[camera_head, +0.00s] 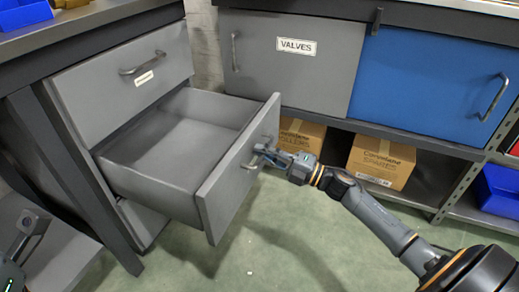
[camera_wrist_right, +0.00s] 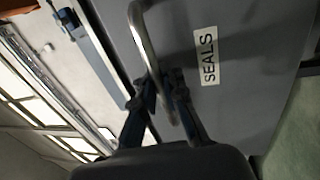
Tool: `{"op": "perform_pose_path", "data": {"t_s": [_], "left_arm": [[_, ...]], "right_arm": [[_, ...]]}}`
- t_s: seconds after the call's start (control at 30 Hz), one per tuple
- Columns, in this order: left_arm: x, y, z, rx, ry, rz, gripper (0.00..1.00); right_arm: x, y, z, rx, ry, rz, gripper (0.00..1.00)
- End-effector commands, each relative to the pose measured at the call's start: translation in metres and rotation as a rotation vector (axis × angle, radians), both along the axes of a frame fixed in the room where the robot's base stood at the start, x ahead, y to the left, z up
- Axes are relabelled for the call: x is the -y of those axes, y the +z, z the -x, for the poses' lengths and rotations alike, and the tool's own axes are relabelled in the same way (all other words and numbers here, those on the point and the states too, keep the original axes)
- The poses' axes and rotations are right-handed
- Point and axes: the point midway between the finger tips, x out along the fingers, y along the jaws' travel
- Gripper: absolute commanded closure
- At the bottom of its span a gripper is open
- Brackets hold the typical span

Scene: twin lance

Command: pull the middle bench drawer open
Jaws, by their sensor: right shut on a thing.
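The middle bench drawer (camera_head: 239,174) is grey and stands well out from the bench at the left of the head view. Its inside looks empty. My right gripper (camera_head: 262,154) is shut on the drawer's metal bar handle (camera_head: 250,164). In the right wrist view the fingers (camera_wrist_right: 163,95) close around the handle (camera_wrist_right: 147,45), beside a white label reading SEALS (camera_wrist_right: 208,57) on the drawer front. A dark part of my left arm (camera_head: 22,240) shows at the lower left edge of the head view; its fingertips cannot be made out.
The upper drawer (camera_head: 125,85) is shut above it. A cabinet with a grey VALVES door (camera_head: 290,75) and a blue door (camera_head: 435,80) stands behind. Cardboard boxes (camera_head: 380,162) sit on its lower shelf. The green floor (camera_head: 300,245) before the drawer is clear.

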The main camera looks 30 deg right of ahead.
Motion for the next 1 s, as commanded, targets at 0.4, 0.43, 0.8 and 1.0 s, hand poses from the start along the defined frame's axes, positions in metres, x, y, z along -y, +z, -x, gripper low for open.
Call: {"op": "perform_pose_path", "data": {"t_s": [0.4,0.43,0.8,1.0], "left_arm": [[0.0,0.0,0.0,0.0,-0.001,0.0,0.6],[0.0,0.0,0.0,0.0,-0.001,0.0,0.6],[0.0,0.0,-0.001,-0.001,0.001,0.0,0.6],[0.0,0.0,0.0,-0.001,0.0,0.0,0.6]], "right_arm": [[-0.001,-0.002,0.0,-0.003,0.001,0.001,0.68],[-0.001,-0.002,0.0,-0.002,0.001,0.001,0.68],[0.013,-0.007,0.018,-0.005,0.0,0.004,0.68],[0.04,-0.016,0.052,-0.007,0.0,0.001,0.68]]}}
